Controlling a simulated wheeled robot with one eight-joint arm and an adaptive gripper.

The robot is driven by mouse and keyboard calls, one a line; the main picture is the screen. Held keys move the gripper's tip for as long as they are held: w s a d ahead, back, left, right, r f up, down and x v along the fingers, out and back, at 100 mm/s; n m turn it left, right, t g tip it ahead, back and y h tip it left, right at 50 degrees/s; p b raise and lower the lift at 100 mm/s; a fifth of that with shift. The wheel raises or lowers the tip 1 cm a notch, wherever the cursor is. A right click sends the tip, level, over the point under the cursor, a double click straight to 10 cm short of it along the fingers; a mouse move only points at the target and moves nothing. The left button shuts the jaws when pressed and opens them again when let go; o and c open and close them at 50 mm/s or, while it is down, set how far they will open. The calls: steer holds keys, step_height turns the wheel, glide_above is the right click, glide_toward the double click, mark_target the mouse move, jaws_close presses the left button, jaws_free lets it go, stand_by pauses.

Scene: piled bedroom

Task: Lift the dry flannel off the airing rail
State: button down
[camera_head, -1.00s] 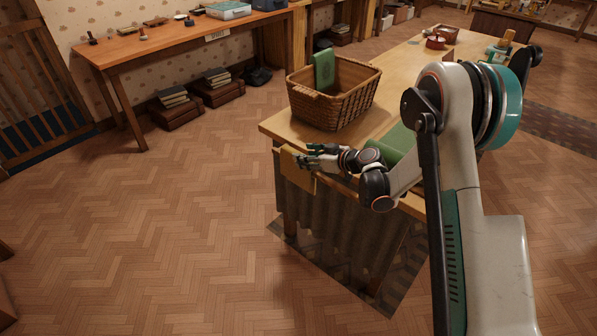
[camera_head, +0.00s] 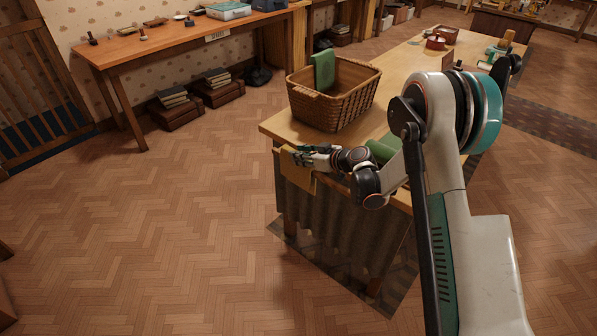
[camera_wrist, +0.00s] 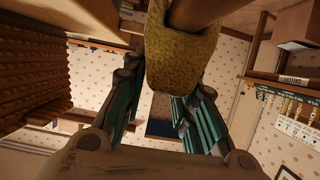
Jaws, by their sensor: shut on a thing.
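The flannel is a mustard-yellow cloth (camera_head: 299,178) hanging at the near side of the long wooden table, just below its top edge. In the wrist view the flannel (camera_wrist: 182,62) is folded over a round brown rail (camera_wrist: 196,12) and hangs between my fingers. My gripper (camera_head: 305,153) is at the top of the flannel in the head view and is shut on it. In the wrist view the green-padded fingers of my gripper (camera_wrist: 155,105) flank the cloth. The flannel still lies over the rail. Most of the rail is hidden in the head view.
A wicker basket (camera_head: 325,105) with a green cloth (camera_head: 323,70) over its rim stands on the table (camera_head: 400,80) behind my gripper. A green item (camera_head: 382,150) lies by my wrist. Grey ribbed material (camera_head: 335,230) hangs below the table edge. The floor to the left is clear.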

steer(key=shift+r, duration=0.85)
stand_by(1.1)
steer(key=shift+r, duration=0.5)
steer(key=shift+r, duration=0.15)
steer(key=shift+r, duration=0.45)
steer(key=shift+r, duration=0.15)
steer(key=shift+r, duration=0.45)
steer(key=shift+r, duration=0.6)
